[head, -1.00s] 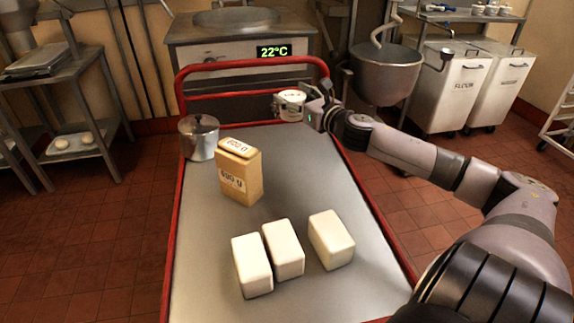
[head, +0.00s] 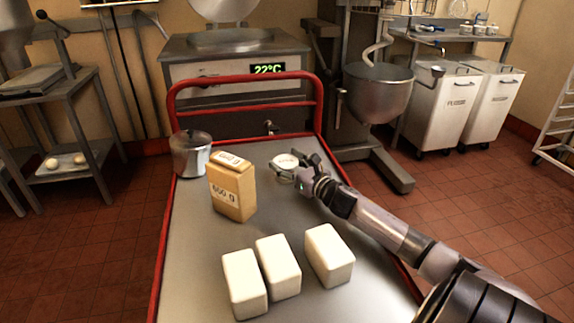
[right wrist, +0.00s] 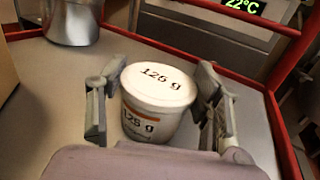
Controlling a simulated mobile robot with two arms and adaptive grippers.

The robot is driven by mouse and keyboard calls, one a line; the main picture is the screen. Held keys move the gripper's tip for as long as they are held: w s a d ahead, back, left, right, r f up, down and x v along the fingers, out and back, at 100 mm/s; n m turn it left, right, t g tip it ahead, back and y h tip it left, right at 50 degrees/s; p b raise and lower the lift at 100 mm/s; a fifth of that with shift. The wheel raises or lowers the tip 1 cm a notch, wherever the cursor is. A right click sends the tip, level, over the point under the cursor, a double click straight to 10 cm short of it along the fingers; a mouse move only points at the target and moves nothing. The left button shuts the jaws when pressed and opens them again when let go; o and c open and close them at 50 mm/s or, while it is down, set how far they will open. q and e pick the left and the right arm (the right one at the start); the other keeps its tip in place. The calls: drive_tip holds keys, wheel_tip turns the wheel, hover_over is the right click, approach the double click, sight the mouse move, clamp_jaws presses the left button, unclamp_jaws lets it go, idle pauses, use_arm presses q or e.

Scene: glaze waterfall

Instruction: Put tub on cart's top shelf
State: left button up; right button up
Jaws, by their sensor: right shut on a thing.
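The tub (head: 285,160) is small and white, with a lid marked 125 g. It also shows upright in the right wrist view (right wrist: 155,95). My right gripper (head: 288,173) is shut on the tub, with one finger on each side of it in the right wrist view (right wrist: 160,112). The tub is over the far right part of the cart's grey top shelf (head: 200,270), at or just above the surface; I cannot tell whether it touches. My left gripper is not in view.
A metal canister (head: 190,155) and a tan 600 g package (head: 232,190) stand left of the tub. Several white blocks (head: 278,267) stand on the near part of the shelf. A red rail (head: 240,77) rises at the far end. The shelf between package and blocks is clear.

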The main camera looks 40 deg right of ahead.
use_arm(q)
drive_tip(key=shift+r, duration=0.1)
use_arm(e)
drive_tip(key=o, duration=1.2)
drive_tip(key=shift+s, duration=0.6)
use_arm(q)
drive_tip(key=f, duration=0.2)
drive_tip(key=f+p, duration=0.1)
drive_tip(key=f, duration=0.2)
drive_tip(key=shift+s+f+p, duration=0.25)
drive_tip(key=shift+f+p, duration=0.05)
use_arm(e)
drive_tip(key=s, duration=1.1)
drive_tip(key=shift+a, duration=0.4)
drive_tip(key=shift+w+r, duration=0.1)
